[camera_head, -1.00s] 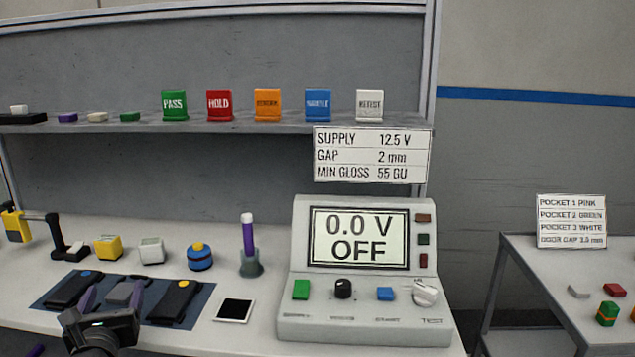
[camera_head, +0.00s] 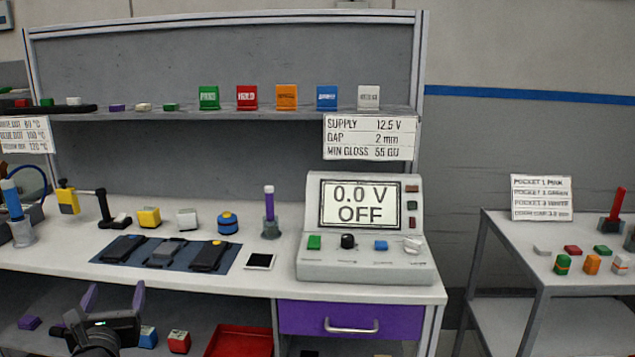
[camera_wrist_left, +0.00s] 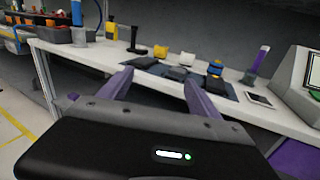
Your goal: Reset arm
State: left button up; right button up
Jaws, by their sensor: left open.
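My left gripper (camera_head: 113,299) is at the lower left of the head view, in front of the bench. Its two purple fingers are spread apart with nothing between them. In the left wrist view my left gripper (camera_wrist_left: 158,84) points toward the bench front edge, and the bench items lie beyond its fingertips. My right gripper is not in either view.
The white bench (camera_head: 60,246) carries a dark blue mat (camera_head: 137,250) with dark modules, and a test console (camera_head: 362,262) reading 0.0 V OFF. Below are a purple drawer (camera_head: 300,318) and a red tray (camera_head: 240,342). A side table (camera_head: 520,262) stands right.

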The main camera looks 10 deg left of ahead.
pick_arm(q)
jog(key=s+d+f+m+g+h+p, duration=0.1)
jog(key=d+f+m+g+h, duration=0.1)
jog(key=d+f+m, duration=0.5)
jog(key=s+d+f+m+g+h+p, duration=0.1)
jog(key=d+f+m+g+h+p, duration=0.2)
jog(key=f+m, duration=0.8)
jog(key=s+d+f+m+g+h, duration=0.1)
jog(key=d+f+m+g+h, duration=0.1)
jog(key=d+f+m, duration=0.55)
jog(key=s+d+f+m+g+h+p, duration=0.2)
jog(key=s+d+f+m+g+p, duration=0.1)
jog(key=s+d, duration=0.7)
jog(key=s+d+f+m+g+h+p, duration=0.2)
jog(key=s+d+f+m+g+p, duration=0.2)
jog(key=s+d+f+m, duration=0.4)
jog(key=s+d+m+g, duration=0.1)
jog(key=s+d+m, duration=0.1)
jog(key=s, duration=0.2)
jog(key=shift+d+f+g+h, duration=0.15)
jog(key=shift+d+g+h, duration=0.15)
jog(key=shift+d+g, duration=0.1)
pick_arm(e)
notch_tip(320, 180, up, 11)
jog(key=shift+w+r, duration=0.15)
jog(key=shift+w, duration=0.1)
